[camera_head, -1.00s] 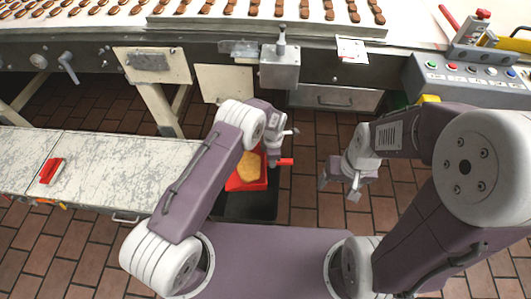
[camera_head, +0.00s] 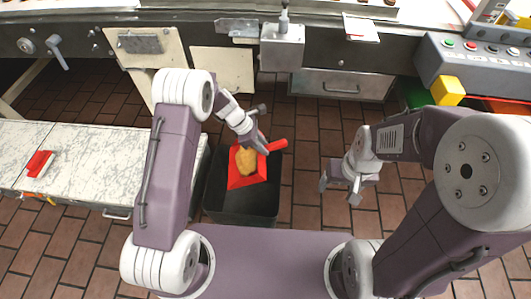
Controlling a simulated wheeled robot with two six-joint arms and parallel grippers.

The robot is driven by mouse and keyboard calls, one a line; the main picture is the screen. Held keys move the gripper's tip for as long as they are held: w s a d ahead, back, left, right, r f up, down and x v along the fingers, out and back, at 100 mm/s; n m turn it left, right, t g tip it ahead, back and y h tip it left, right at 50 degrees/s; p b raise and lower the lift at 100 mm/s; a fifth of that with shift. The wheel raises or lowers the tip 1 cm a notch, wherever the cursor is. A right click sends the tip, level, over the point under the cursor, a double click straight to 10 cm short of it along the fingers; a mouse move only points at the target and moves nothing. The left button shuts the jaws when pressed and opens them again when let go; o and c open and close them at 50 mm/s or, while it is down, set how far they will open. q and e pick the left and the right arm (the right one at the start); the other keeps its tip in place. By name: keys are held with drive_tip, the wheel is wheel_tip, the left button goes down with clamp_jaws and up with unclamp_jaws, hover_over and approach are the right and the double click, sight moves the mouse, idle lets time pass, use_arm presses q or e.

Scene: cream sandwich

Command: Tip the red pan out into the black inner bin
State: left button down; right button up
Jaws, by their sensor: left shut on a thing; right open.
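The red pan (camera_head: 237,181) is over the black inner bin (camera_head: 214,194), with a tan-orange mass (camera_head: 246,161) lying in it. Its red handle (camera_head: 277,145) points up and to the right. My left gripper (camera_head: 262,148) is shut on the pan near the handle, above the bin's far side; its fingertips partly hide the grip. The bin's dark opening shows around and below the pan. My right gripper (camera_head: 340,189) is open and empty, over the brick floor to the right of the bin.
The conveyor frame with a drawer (camera_head: 325,84) runs along the back. A control box (camera_head: 470,60) and a yellow block (camera_head: 447,91) are at the right. Brick floor lies between.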

use_arm(q)
drive_tip(key=a+h+b, duration=0.3)
drive_tip(key=b, duration=0.3)
drive_tip(key=shift+s+f, duration=0.1)
drive_tip(key=shift+s, duration=0.05)
drive_tip(key=a+h+b, duration=0.1)
drive_tip(key=a, duration=0.1)
drive_tip(key=a+h+b, duration=0.1)
drive_tip(key=h, duration=0.1)
drive_tip(key=a+r+h+b, duration=0.1)
drive_tip(key=a+h, duration=0.1)
drive_tip(key=shift+s+a+t, duration=0.3)
drive_tip(key=shift+a+t, duration=0.05)
drive_tip(key=shift+t, duration=0.05)
wheel_tip(320, 180, up, 6)
drive_tip(key=g+y+p, duration=0.1)
drive_tip(key=y+p, duration=1.2)
drive_tip(key=p, duration=1.8)
drive_tip(key=shift+p, duration=0.3)
